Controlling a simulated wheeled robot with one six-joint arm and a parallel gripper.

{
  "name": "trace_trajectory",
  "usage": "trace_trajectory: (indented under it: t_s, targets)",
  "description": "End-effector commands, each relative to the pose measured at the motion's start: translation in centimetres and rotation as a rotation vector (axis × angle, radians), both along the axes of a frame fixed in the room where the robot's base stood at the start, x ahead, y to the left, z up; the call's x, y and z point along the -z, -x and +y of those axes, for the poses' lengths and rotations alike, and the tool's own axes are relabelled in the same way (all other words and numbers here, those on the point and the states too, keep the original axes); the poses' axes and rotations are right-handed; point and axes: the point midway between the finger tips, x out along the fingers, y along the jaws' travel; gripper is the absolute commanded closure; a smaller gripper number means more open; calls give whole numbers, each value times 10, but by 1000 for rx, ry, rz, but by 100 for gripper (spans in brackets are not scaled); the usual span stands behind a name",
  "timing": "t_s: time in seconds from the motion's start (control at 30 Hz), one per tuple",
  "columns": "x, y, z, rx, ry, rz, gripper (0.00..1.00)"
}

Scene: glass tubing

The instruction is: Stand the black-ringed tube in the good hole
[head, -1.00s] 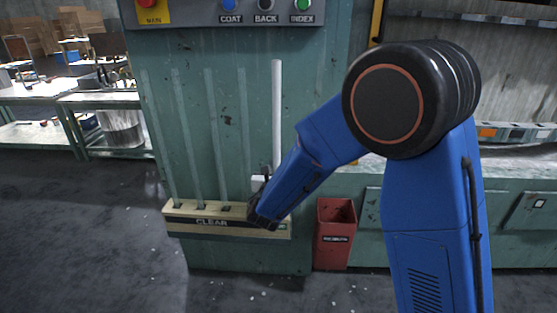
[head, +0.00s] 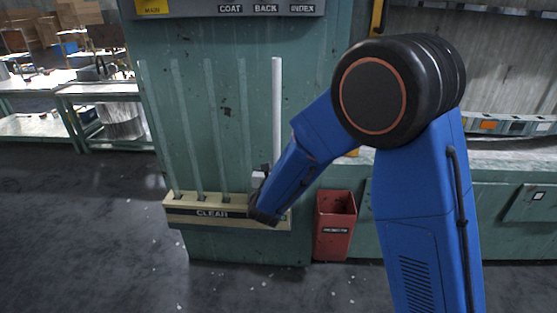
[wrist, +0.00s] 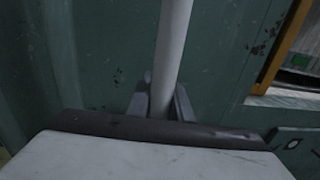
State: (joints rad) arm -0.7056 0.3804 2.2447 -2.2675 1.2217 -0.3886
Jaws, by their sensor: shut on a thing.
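A long pale white tube (head: 277,105) stands upright in front of the green machine face. My gripper (wrist: 163,103) is shut on it; in the wrist view the tube (wrist: 174,40) rises from between the two fingers. No black ring shows on its visible length. In the head view my gripper (head: 260,180) is at the right end of a cream rack labelled CLEAR (head: 180,212). My wrist hides the tube's lower end and that end of the rack, so I cannot tell whether the tube is in a hole.
Several clear greenish tubes (head: 183,120) stand in the rack left of my gripper. A red bin (head: 334,235) is on the right below it. A control panel (head: 235,8) is above. Open floor (head: 90,230) lies at left.

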Motion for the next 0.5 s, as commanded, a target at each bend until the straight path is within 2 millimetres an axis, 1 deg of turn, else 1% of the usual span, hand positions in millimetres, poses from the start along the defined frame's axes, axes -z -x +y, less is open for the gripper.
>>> trace_trajectory:
  t_s: [0.03, 0.1, 0.37, 0.5]
  targets:
    - [0, 0, 0, 0, 0, 0, 74]
    - [0, 0, 0, 0, 0, 0, 59]
    - [0, 0, 0, 0, 0, 0, 59]
    - [0, 6, 1, -1, 0, 0, 59]
